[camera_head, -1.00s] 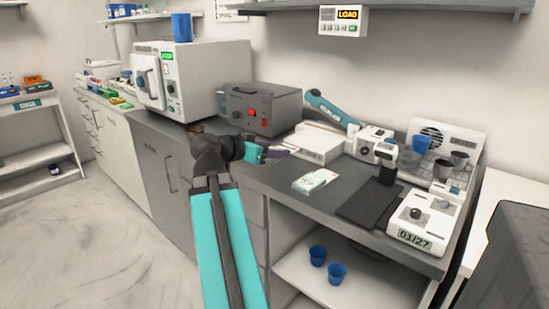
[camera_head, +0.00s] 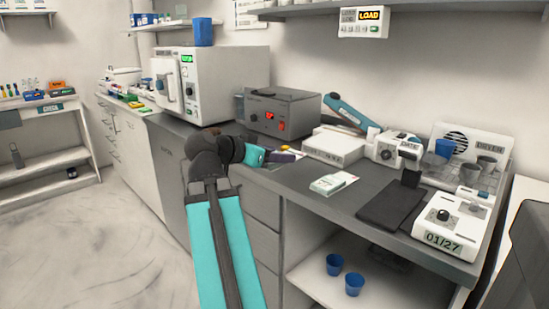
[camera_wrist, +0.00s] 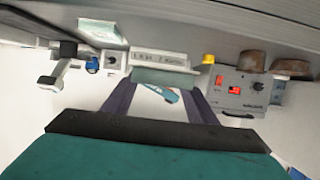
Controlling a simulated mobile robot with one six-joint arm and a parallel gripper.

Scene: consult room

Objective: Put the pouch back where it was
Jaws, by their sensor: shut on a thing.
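My gripper (camera_head: 284,156) is held out over the counter, in front of the grey box with the red display. In the wrist view the dark fingers (camera_wrist: 160,106) stand either side of a pale pouch (camera_wrist: 148,98) with a teal shape on it, and they are shut on it. In the head view the pouch is mostly hidden behind my gripper and is too small to make out.
The grey box (camera_head: 283,112) stands behind my gripper, beside the white steriliser (camera_head: 228,85). Right along the counter are a white labelled unit (camera_head: 338,146), a small white-and-green pack (camera_head: 327,184), a dark mat (camera_head: 388,207) and a 01/27 device (camera_head: 452,222). Blue cups (camera_head: 354,284) sit below.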

